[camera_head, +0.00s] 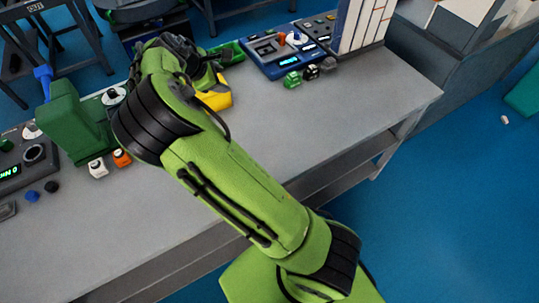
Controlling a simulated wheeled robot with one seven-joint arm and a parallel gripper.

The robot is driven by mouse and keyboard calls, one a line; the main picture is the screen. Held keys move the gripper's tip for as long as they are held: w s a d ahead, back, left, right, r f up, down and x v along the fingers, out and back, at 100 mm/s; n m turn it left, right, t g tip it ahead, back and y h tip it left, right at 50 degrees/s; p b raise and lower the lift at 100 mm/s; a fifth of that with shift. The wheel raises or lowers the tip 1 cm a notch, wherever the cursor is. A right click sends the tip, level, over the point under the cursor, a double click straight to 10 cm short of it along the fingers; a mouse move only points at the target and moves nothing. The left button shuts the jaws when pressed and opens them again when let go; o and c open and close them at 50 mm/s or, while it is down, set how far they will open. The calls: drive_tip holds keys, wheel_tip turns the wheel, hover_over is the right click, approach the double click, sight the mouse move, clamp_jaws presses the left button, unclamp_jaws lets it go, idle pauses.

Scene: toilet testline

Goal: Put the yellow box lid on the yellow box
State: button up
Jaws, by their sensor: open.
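A yellow object (217,97), which looks like part of the yellow box or its lid, shows on the grey table just right of the end of my arm. My arm covers part of it, so I cannot tell whether it is the box, the lid or both. My gripper is at the far end of my green arm, hidden behind the arm's wrist links. Its fingers and anything between them do not show.
The grey table (330,130) is clear at the right front. A green tray (228,53) lies behind the yellow object. A blue control panel (275,55) stands at the back, with small blocks (292,80) before it. A green machine (72,122) stands at the left.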

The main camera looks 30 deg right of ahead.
drive_tip(key=s+r+m+y, duration=0.3)
drive_tip(key=s+r+m, duration=0.2)
drive_tip(key=s, duration=0.5)
drive_tip(key=s+r+m+y, duration=0.4)
drive_tip(key=s+m, duration=0.1)
drive_tip(key=s, duration=0.5)
drive_tip(key=s+a+m+t, duration=0.1)
drive_tip(key=s+a+m, duration=0.1)
drive_tip(key=s, duration=0.5)
drive_tip(key=s+a+m, duration=0.2)
drive_tip(key=s+m, duration=0.1)
drive_tip(key=s, duration=0.5)
drive_tip(key=shift+s+a+r+t, duration=0.2)
drive_tip(key=shift+s+a+t, duration=0.05)
drive_tip(key=shift+t, duration=0.15)
